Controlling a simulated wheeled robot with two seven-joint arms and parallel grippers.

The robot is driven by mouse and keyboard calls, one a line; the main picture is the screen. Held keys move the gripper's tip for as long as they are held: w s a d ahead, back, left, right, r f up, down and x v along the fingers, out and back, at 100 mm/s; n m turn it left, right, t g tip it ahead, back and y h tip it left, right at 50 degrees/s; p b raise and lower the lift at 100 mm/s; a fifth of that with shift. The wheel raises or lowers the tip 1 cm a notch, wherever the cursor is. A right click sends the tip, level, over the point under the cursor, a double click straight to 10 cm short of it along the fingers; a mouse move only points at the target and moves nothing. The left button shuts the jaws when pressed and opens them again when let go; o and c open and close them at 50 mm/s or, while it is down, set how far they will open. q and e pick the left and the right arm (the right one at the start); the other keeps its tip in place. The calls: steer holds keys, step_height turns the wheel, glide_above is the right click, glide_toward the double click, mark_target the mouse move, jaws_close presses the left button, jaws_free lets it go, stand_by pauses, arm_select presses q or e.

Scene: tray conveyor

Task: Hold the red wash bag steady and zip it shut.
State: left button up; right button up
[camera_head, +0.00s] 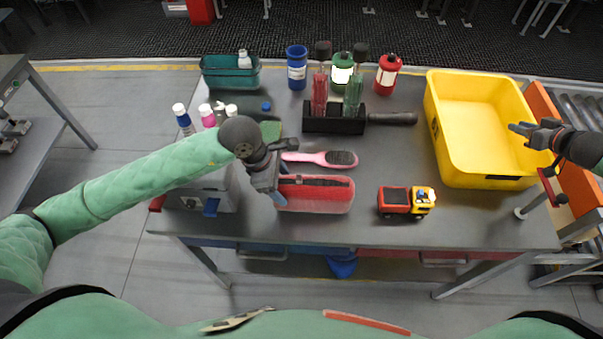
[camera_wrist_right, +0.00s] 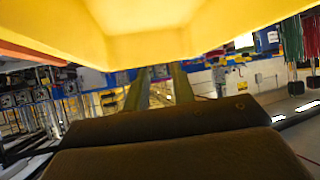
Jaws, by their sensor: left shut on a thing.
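The red wash bag (camera_head: 318,198) lies near the table's front edge in the head view, with a dark zip line along its top. I cannot make out the zip's pull or how far it is open. My left gripper (camera_head: 277,190) is shut on the bag's left end and hides part of it. My right gripper (camera_head: 522,132) is far to the right, over the right side of the yellow bin and away from the bag. In the right wrist view its two fingers (camera_wrist_right: 160,88) stand apart with nothing between them. The bag is not in that view.
The yellow bin (camera_head: 435,130) stands at the table's right. A toy truck (camera_head: 394,201) sits right of the bag. A pink hairbrush (camera_head: 305,157) lies just behind it. A black rack (camera_head: 334,124), bottles and a green basket (camera_head: 230,79) stand farther back. A grey box (camera_head: 200,197) is left.

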steer(key=s+a+r+n+g+y, duration=0.1)
steer(key=a+r+n+g+y, duration=0.3)
steer(key=a+n, duration=0.95)
steer(key=s+a+r+n+y, duration=0.15)
steer(key=a+n+y, duration=0.45)
steer(key=a+n, duration=0.7)
steer(key=s+a+r+n+g+y, duration=0.1)
steer(key=a+r+n+g+y, duration=0.3)
steer(key=a+n, duration=0.9)
steer(key=n+g+h, duration=0.3)
steer(key=n+h, duration=0.1)
steer(key=n, duration=0.7)
glide_toward(301, 175)
steer(key=shift+w+d+r, duration=0.15)
steer(key=shift+w+d, duration=0.05)
steer(key=shift+d, duration=0.25)
steer(key=shift+w+d+r, duration=0.15)
steer(key=shift+d+r, duration=0.05)
steer(key=shift+d, duration=0.2)
steer(key=shift+s+f, duration=0.2)
steer(key=shift+a+f, duration=0.1)
steer(key=shift+a, duration=0.1)
steer(key=x, duration=1.1)
steer(key=shift+a+f, duration=0.15)
